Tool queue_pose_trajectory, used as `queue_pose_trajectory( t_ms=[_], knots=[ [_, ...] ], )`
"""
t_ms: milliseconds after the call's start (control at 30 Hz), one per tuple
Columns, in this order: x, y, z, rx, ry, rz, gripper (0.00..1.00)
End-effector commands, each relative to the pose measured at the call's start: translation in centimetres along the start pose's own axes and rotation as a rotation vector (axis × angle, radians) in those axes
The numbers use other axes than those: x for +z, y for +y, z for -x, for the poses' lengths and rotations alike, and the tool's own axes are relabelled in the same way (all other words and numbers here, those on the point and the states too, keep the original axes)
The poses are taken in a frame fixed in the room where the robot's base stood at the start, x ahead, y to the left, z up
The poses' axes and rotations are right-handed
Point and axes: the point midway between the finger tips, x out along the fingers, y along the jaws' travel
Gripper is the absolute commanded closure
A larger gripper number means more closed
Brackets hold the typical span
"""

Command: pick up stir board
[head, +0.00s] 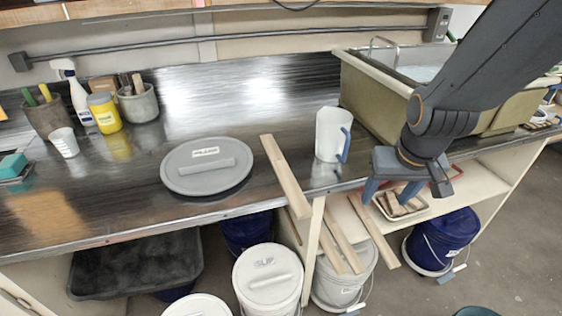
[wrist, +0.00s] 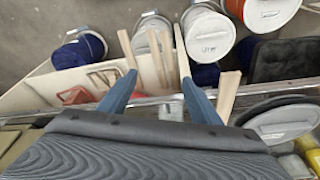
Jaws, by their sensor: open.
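One pale wooden stir board (head: 284,172) lies on the dark counter, its near end sticking out past the front edge; it also shows in the wrist view (wrist: 228,92). More pale wooden boards (head: 346,240) stand or lean below the counter, by the buckets; they also show in the wrist view (wrist: 158,58). I cannot tell which board is meant. My gripper (head: 390,190) is open and empty near the counter's front edge, right of the boards in the head view. In the wrist view its blue fingers (wrist: 159,82) point toward the lower boards, with nothing clearly held.
A white jug (head: 331,135) with a blue handle stands close by my gripper. A round grey lid (head: 206,167) lies on the counter (head: 230,95). White buckets (head: 268,278), a blue bucket (head: 443,236) and a tray with a sponge-like item (head: 402,203) are below. A sink (head: 372,100) is behind.

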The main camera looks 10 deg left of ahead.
Motion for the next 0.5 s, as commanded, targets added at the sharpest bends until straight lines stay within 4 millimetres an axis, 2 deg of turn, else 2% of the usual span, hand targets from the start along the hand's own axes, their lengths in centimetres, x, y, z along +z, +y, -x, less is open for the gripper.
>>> queue_pose_trajectory(
  t_ms=[33, 133, 300, 400, 500],
  knots=[
    [-0.8, -1.7, -0.2, -0.011, 0.009, 0.038, 0.42],
    [-2.3, -5.1, -0.9, -0.033, 0.032, 0.107, 0.42],
    [-4.2, -11.5, -2.1, -0.076, 0.069, 0.226, 0.42],
    [-4.7, -14.8, -2.5, -0.098, 0.086, 0.281, 0.42],
    [-4.9, -16.8, -2.8, -0.112, 0.097, 0.314, 0.42]
  ],
)
